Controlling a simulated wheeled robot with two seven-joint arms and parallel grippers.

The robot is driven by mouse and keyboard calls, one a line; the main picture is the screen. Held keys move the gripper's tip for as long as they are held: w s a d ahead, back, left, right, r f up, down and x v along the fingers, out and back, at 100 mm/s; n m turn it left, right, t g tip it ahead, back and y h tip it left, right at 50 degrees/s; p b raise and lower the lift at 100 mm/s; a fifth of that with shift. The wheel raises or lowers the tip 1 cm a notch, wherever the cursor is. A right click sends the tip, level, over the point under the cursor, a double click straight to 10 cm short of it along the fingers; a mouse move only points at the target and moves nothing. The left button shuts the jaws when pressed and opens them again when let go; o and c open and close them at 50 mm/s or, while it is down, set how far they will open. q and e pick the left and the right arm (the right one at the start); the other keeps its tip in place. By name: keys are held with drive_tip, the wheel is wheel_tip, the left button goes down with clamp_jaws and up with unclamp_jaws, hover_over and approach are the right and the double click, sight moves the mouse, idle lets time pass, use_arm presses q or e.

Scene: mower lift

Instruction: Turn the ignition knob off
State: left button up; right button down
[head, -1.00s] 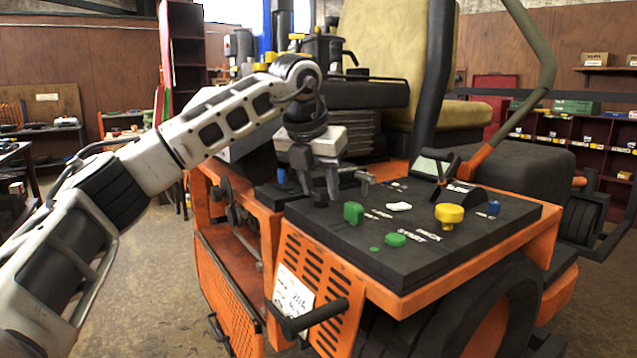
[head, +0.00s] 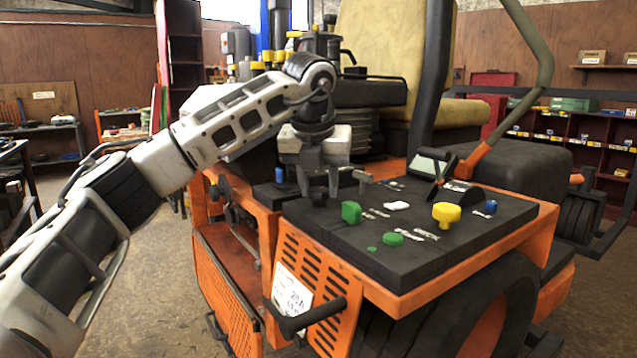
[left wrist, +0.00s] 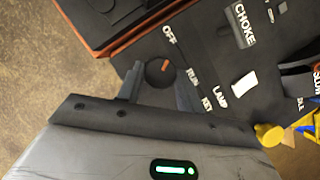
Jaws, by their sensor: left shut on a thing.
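The ignition knob (left wrist: 160,72) is a round black knob with an orange mark, beside the OFF, RUN and KEY labels on the black panel. Its mark slants up and right in the left wrist view, roughly between OFF and RUN. My left gripper (left wrist: 158,88) is shut on the knob, one finger on each side. In the head view my left gripper (head: 319,188) points down at the panel's far left corner, and the knob (head: 319,197) is a small dark shape between its fingertips. My right gripper is not in view.
The panel (head: 400,262) also carries a green knob (head: 351,212), a green button (head: 392,239), a yellow knob (head: 446,215) and a blue knob (head: 491,207). A grey lever (head: 363,180) stands just right of my fingers. The seat (head: 380,60) is behind.

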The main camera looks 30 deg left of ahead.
use_arm(q)
drive_tip(key=o, duration=1)
drive_tip(key=p+v, duration=0.2)
drive_tip(key=v, duration=1.4)
drive_tip(key=shift+w, duration=0.1)
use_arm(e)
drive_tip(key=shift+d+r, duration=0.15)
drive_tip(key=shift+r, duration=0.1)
